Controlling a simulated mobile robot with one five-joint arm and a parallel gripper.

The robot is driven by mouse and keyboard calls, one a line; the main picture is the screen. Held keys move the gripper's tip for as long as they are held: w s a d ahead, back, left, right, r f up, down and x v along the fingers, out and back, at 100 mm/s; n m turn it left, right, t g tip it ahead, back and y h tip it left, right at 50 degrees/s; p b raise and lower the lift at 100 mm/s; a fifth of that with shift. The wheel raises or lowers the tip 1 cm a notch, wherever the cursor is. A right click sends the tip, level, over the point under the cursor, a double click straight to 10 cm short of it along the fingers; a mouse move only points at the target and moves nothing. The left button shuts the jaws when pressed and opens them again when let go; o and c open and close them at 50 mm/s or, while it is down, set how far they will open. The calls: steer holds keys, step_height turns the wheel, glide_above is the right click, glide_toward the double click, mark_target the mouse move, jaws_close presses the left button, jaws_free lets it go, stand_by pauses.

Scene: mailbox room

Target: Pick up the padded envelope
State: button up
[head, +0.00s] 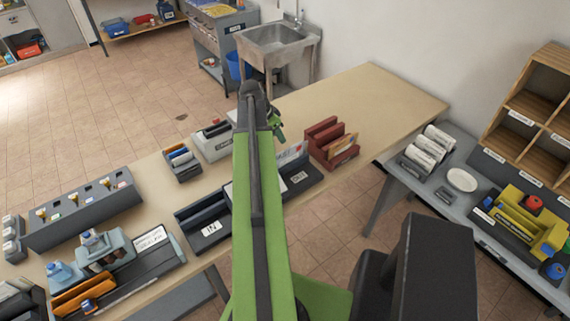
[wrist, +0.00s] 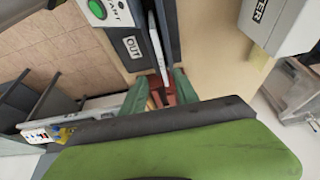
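A tan envelope (head: 343,144), which may be the padded one, stands upright in a red-brown slotted holder (head: 322,131) on the long table. My gripper (head: 277,124) is left of the holder in the head view, mostly hidden behind my arm. In the wrist view my gripper (wrist: 160,88) has its two green fingers apart, and nothing shows held. Part of the red-brown holder (wrist: 162,98) shows between and beyond the fingers. The tan envelope cannot be made out clearly in the wrist view.
A black OUT tray (head: 301,178) with white mail stands beside my arm; it also shows in the wrist view (wrist: 132,46). A black IN tray (head: 208,226) is left of it. A grey box (head: 213,141) sits behind. The table's far right end (head: 385,100) is clear.

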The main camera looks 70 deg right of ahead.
mark_target(288, 152)
steer(key=b+x, duration=0.6)
steer(key=x, duration=0.2)
steer(key=shift+f, duration=0.1)
steer(key=b+x, duration=0.4)
steer(key=x, duration=0.1)
steer(key=shift+w+f+b, duration=0.1)
steer(key=shift+w+b, duration=0.05)
steer(key=shift+b, duration=0.25)
steer(key=shift+d, duration=0.1)
steer(key=shift+f, duration=0.1)
jaws_close()
